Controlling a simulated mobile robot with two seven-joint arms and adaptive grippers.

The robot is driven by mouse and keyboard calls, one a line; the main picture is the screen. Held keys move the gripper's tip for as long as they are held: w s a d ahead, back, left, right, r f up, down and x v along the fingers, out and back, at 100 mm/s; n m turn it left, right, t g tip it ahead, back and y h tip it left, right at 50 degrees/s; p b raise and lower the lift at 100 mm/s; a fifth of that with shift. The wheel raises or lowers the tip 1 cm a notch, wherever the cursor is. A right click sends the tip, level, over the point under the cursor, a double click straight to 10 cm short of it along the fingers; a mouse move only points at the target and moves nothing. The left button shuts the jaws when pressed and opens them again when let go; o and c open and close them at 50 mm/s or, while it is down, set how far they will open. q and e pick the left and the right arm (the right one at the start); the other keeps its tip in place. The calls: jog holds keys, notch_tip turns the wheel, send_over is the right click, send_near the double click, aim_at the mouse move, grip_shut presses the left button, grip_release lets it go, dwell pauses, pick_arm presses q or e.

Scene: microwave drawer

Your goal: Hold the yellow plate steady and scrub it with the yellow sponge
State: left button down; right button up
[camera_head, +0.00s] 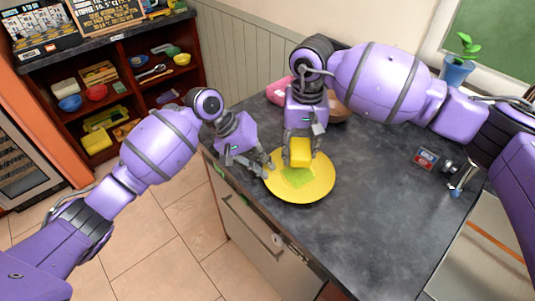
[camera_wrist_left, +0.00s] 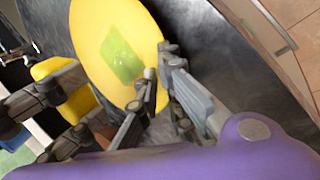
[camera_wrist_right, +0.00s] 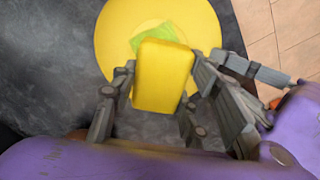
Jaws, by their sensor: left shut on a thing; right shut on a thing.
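The yellow plate (camera_head: 312,188) lies near the counter's left edge, with a green patch (camera_head: 297,177) on its middle. The patch also shows in the left wrist view (camera_wrist_left: 121,60). My left gripper (camera_head: 268,167) is shut on the plate's left rim; in the left wrist view its fingers (camera_wrist_left: 160,75) pinch the edge of the plate (camera_wrist_left: 95,25). My right gripper (camera_head: 299,150) is shut on the yellow sponge (camera_head: 300,152). In the right wrist view the sponge (camera_wrist_right: 163,75) is between the fingers and covers part of the plate (camera_wrist_right: 115,45). I cannot tell whether the sponge touches the plate.
A pink bowl (camera_head: 278,91) and a brown bowl (camera_head: 337,108) stand behind my right gripper, partly hidden. A small digital device (camera_head: 426,159) and a potted plant (camera_head: 456,70) are at the right. The counter (camera_head: 375,225) right of the plate is clear.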

aim_at(299, 171)
jog(key=shift+s+d, duration=0.2)
jog(key=shift+d, duration=0.05)
jog(key=shift+f, duration=2.75)
jog(key=shift+f, duration=0.6)
jog(key=shift+s, duration=0.1)
jog(key=shift+s, duration=0.35)
jog(key=shift+w+f, duration=0.1)
jog(key=shift+w, duration=0.85)
jog(key=o, duration=0.9)
jog(key=shift+c, duration=0.2)
jog(key=shift+r, duration=0.55)
jog(key=shift+c, duration=0.3)
